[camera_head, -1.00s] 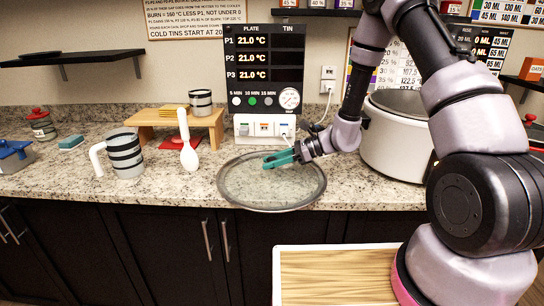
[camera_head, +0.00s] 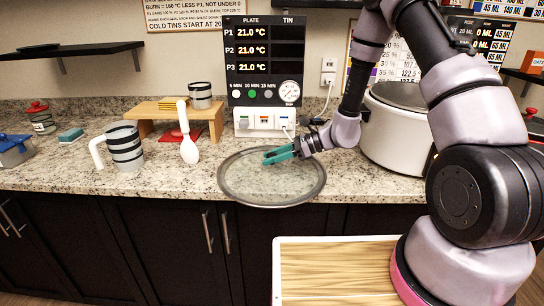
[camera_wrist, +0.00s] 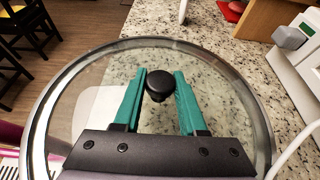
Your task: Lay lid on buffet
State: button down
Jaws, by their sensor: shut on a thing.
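The lid (camera_head: 245,187) is a round clear glass disc with a grey rim and a black knob (camera_wrist: 158,84). It lies level over the front part of the speckled granite counter (camera_head: 60,178), the only surface here that fits the buffet. Its near rim reaches past the counter's front edge. I cannot tell whether it touches the stone or hovers just above. My gripper (camera_head: 266,157), with green fingers, is shut on the lid's knob; in the wrist view the fingers (camera_wrist: 158,88) stand on both sides of it.
A large white pot (camera_head: 390,140) stands right of the lid, behind my arm. The control panel (camera_head: 264,62) stands behind. A wood-topped tray (camera_head: 335,270) is low in front.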

jog(key=shift+f, duration=0.1)
jog(key=shift+c, duration=1.9)
grip_release()
jog(key=v, duration=1)
jog(key=shift+d, duration=0.25)
jog(key=shift+d+r, duration=0.1)
jog(key=shift+r, duration=0.25)
jog(key=s+d+r+n+t+h, duration=0.2)
jog(key=s+d+r+n+h, duration=0.1)
jog(key=r, duration=0.7)
jog(key=s+d+r+n+t+h, duration=0.2)
jog(key=s+d+r+n+h, duration=0.2)
jog(key=s+r, duration=0.6)
jog(key=s+d+r+n+t+h, duration=0.2)
jog(key=s+d+r+n+h, duration=0.2)
jog(key=r, duration=0.6)
jog(key=s+d+n, duration=0.2)
jog(key=d+n, duration=0.1)
jog(key=d, duration=0.1)
jog(key=shift+s+t, duration=0.15)
jog(key=shift+t, duration=0.25)
